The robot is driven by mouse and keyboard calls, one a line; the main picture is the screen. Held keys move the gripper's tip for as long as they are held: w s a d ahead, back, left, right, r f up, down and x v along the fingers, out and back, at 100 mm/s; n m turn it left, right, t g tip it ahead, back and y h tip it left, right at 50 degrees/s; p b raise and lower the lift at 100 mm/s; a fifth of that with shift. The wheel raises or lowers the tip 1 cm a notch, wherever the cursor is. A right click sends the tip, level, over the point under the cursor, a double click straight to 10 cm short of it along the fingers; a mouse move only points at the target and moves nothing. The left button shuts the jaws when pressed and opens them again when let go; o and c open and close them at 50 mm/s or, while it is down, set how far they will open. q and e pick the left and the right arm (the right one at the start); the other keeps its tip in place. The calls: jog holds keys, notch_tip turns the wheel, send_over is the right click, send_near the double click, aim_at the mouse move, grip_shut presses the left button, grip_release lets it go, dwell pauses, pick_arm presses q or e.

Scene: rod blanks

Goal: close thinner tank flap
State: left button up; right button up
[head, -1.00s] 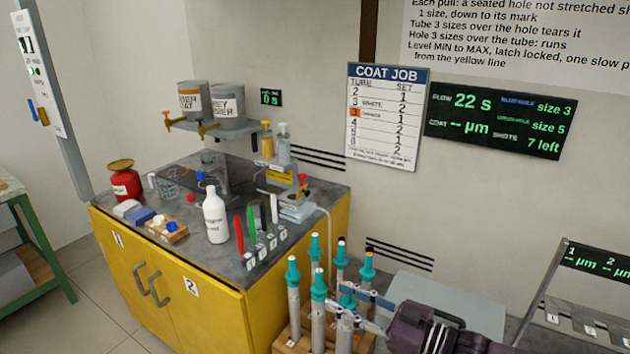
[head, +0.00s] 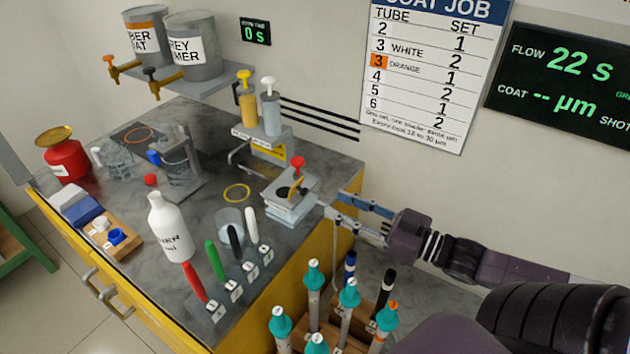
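A small grey box-shaped tank (head: 289,212) with a red knob (head: 298,163) stands at the right edge of the grey bench top. Its top has a dark round opening, and a small tan flap (head: 296,186) stands tilted up beside it. I cannot read a label on this box. My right gripper (head: 334,204) reaches in from the right, with its fingertips just right of the box. Its two fingers are spread, with nothing seen between them. Whether a fingertip touches the box I cannot tell. My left gripper is not in view.
Teal-topped rods (head: 348,293) stand below my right arm. A red can (head: 66,161) stands at the far left.

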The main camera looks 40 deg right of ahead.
aim_at(307, 192)
jog(key=x, duration=0.5)
jog(key=shift+a+r+b, duration=0.1)
jog(key=shift+a+b, duration=0.1)
jog(key=shift+b, duration=0.2)
jog(key=shift+w+a, duration=0.3)
jog(key=shift+w, duration=0.3)
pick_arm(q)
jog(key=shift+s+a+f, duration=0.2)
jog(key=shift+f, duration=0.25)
pick_arm(e)
jog(key=shift+w+a, duration=0.15)
jog(key=shift+w, duration=0.25)
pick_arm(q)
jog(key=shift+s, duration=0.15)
pick_arm(e)
grip_shut()
